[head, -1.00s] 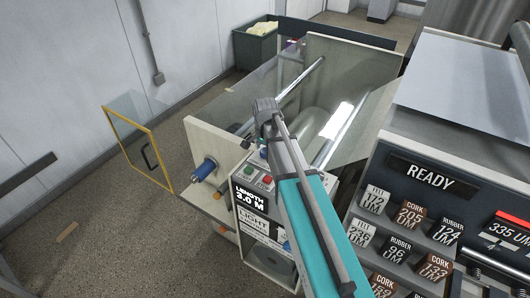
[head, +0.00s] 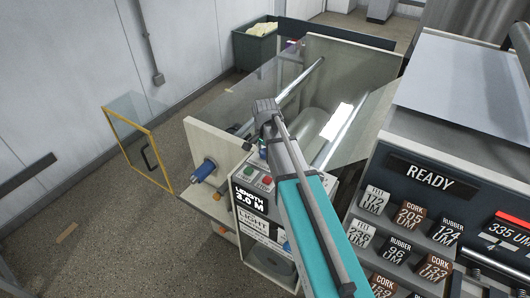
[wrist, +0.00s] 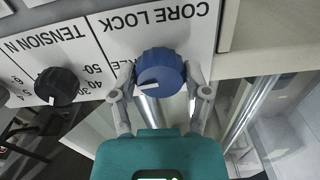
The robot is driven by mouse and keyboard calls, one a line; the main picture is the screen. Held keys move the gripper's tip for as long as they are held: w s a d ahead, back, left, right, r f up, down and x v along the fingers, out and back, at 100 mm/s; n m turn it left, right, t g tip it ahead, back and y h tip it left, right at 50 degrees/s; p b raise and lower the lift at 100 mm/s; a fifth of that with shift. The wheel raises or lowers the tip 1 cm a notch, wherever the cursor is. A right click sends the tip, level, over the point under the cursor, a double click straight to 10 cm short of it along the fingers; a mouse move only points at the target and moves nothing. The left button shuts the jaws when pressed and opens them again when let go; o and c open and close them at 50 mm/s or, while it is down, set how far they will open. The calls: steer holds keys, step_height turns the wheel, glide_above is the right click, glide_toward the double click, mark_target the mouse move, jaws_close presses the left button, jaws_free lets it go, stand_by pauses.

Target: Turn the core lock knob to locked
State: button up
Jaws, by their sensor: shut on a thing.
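The core lock knob (wrist: 160,72) is blue and round, with a white pointer mark on its face toward the left in the wrist view. It sits on a white panel (wrist: 175,28) under upside-down "CORE LOCK" lettering. My gripper (wrist: 161,95) has one grey finger on each side of the knob and is shut on it. The smaller lettering beside the knob is partly hidden, so I cannot read which position the pointer marks. In the head view my arm hides the knob, and the fingers cannot be made out.
A black tension knob (wrist: 57,86) is left of the blue knob in the wrist view. In the head view, a clear guard and rollers are behind my arm, a "READY" display (head: 430,177) is at right, and a yellow-framed door (head: 140,150) stands open at left.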

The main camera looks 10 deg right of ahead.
steer(key=n, duration=0.3)
steer(key=shift+n, duration=0.4)
steer(key=n, duration=0.4)
steer(key=shift+s+n, duration=0.1)
steer(key=shift+n, duration=0.2)
steer(key=n, duration=0.4)
steer(key=shift+d+n, duration=0.1)
steer(key=shift+n, duration=2.2)
steer(key=o, duration=1.1)
steer(key=shift+o, duration=0.2)
steer(key=shift+m, duration=0.3)
